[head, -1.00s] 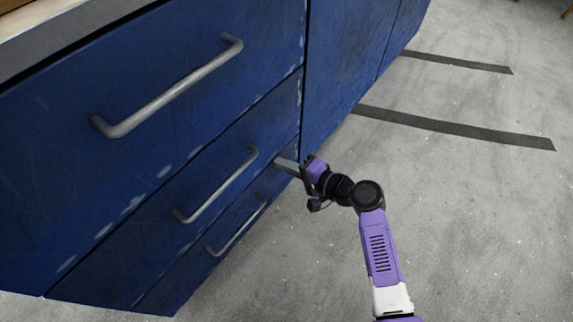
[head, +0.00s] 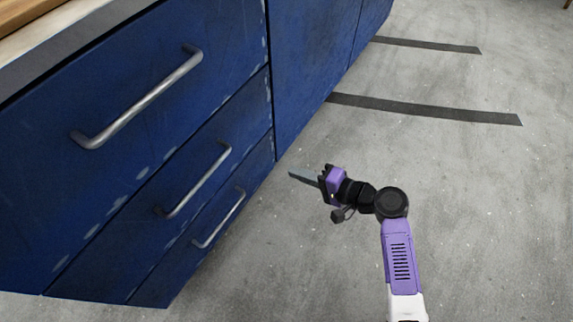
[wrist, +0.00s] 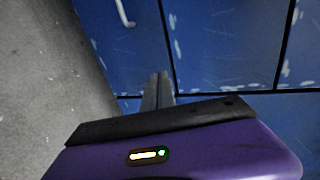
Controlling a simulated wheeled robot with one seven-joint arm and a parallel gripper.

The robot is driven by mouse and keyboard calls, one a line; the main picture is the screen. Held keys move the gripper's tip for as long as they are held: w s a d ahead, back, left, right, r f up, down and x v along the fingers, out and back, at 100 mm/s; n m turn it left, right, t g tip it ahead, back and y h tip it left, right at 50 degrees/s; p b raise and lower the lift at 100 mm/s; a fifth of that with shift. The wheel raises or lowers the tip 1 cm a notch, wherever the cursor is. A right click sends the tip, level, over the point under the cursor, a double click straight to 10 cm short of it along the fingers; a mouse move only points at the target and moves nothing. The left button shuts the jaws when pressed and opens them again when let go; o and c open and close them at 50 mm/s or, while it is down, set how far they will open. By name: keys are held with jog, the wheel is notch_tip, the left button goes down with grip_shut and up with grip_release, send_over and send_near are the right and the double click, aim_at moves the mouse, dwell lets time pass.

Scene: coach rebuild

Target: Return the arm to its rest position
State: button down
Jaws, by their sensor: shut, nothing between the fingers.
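My arm reaches in from the lower right of the head view. My gripper (head: 304,178) is at its end, pointing left toward the blue drawer cabinet (head: 222,105). The grey fingers are together with nothing between them. In the head view, bare floor shows around the fingertips, to the right of the drawer fronts. In the wrist view the shut fingers (wrist: 157,90) point at the blue fronts; the gap to them is hard to judge.
The cabinet has three drawers in view, all closed, with metal handles: upper (head: 140,98), middle (head: 195,180) and lower (head: 220,218). A wooden top (head: 25,16) lies above. Grey concrete floor (head: 480,210) is clear to the right, with dark strips (head: 425,108) on it.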

jog(key=shift+s+d+r, duration=0.1)
jog(key=shift+s+d, duration=0.2)
jog(key=shift+d, duration=0.05)
jog(key=shift+w, duration=0.1)
jog(key=w+d+r+t+h, duration=0.1)
jog(key=w+d+t+h, duration=0.1)
jog(key=w+d+h, duration=0.15)
jog(key=s+d+r+n+t+h, duration=0.15)
jog(key=s+d+t+h, duration=0.25)
jog(key=s+d+h, duration=0.5)
jog(key=s+r+n+y, duration=0.1)
jog(key=s+r+n, duration=0.2)
jog(key=s+r, duration=0.8)
jog(key=s+r+n, duration=0.2)
jog(key=s+n, duration=0.1)
jog(key=s, duration=1.6)
notch_tip(320, 180, up, 32)
jog(key=p, duration=3.1)
jog(key=shift+w+p, duration=0.25)
jog(key=shift+p, duration=0.15)
